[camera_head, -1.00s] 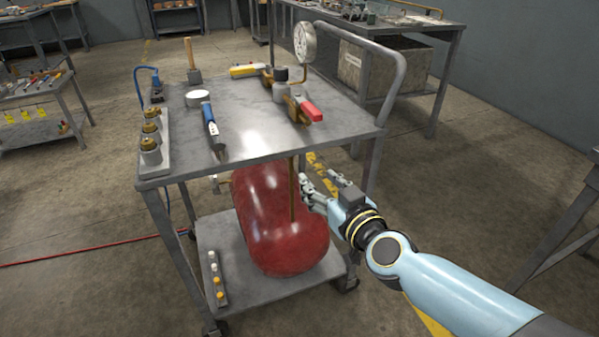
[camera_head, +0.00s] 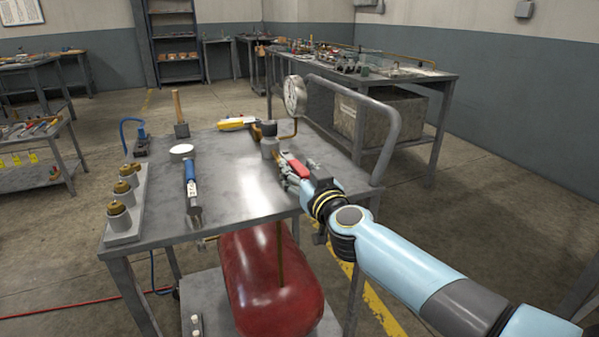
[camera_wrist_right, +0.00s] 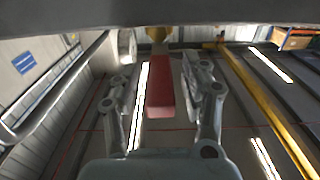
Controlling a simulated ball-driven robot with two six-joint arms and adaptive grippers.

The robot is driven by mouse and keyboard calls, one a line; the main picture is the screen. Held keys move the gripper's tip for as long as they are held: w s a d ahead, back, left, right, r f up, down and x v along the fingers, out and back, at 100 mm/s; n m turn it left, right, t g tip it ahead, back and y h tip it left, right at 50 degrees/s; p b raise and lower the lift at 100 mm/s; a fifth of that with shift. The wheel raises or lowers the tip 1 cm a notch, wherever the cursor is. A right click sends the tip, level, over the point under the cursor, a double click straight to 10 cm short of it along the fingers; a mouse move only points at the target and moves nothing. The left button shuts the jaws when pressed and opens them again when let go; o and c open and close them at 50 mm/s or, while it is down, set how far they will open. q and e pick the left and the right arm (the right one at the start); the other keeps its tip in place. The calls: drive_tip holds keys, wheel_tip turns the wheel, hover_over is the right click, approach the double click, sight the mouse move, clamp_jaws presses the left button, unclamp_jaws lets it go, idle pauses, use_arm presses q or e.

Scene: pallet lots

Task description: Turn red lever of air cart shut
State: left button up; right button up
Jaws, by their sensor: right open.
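The air cart's grey top (camera_head: 240,205) carries a valve with a red lever (camera_head: 299,168). My right gripper (camera_head: 288,172) is at the lever, at the right part of the cart top, and hides part of it and of the valve body. In the right wrist view the lever (camera_wrist_right: 160,95) lies lengthwise between the two open fingers of my right gripper (camera_wrist_right: 158,82), with gaps on both sides. Its far end meets a brass part (camera_wrist_right: 158,33). A red tank (camera_head: 265,280) sits under the cart top. My left gripper is not in view.
A round gauge (camera_head: 295,95) on a brass pipe stands behind the lever, and the cart's handle rail (camera_head: 385,125) curves up at the right.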

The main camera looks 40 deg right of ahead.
drive_tip(key=shift+c, duration=1.1)
clamp_jaws()
